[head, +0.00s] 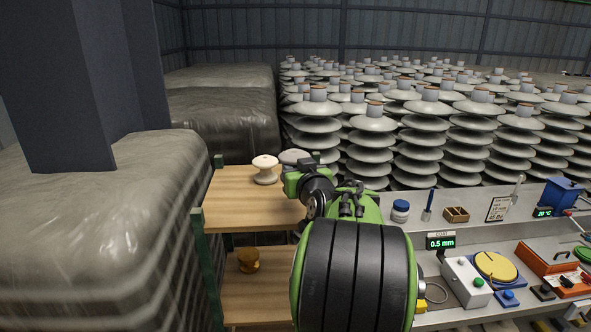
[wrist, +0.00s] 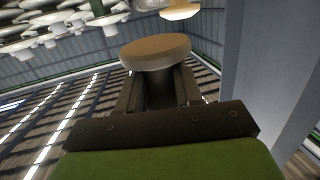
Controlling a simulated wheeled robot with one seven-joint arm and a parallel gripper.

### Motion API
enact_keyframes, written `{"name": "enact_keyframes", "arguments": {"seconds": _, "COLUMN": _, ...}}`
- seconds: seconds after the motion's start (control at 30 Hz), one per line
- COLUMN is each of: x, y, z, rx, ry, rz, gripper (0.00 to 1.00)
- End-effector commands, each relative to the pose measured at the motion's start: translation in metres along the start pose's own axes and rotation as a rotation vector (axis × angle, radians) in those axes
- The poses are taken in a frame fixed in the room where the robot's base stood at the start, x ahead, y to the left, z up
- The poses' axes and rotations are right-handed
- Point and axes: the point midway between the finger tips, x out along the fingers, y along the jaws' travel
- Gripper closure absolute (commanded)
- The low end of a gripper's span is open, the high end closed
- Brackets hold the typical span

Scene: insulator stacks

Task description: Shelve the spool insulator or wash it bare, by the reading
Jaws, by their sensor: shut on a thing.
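My gripper (wrist: 158,90) is shut on a spool insulator (wrist: 155,50), whose pale round end shows beyond the fingers in the wrist view. In the head view the held spool (head: 293,157) shows as a greyish disc behind my green wrist, at the right of the upper wooden shelf (head: 235,185). The wrist hides its lower part, so I cannot tell whether it touches the shelf. A white spool (head: 265,170) stands upright on that shelf, left of the held one. A brown spool (head: 249,260) stands on the lower shelf (head: 262,300). The coat display (head: 440,241) reads 0.5 mm.
Tall insulator stacks (head: 418,140) stand behind. Wrapped bales (head: 100,220) stand left.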

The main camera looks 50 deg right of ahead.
Motion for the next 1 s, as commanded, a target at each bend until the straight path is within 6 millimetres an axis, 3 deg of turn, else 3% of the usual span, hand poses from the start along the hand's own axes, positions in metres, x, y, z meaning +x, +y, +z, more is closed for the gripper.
{"name": "enact_keyframes", "arguments": {"seconds": 0.43, "x": 0.005, "y": 0.0, "z": 0.057, "rx": 0.0, "ry": 0.001, "rz": 0.001, "gripper": 1.0}}
{"name": "enact_keyframes", "arguments": {"seconds": 1.0, "x": 0.006, "y": 0.0, "z": 0.064, "rx": 0.0, "ry": 0.003, "rz": 0.0, "gripper": 1.0}}
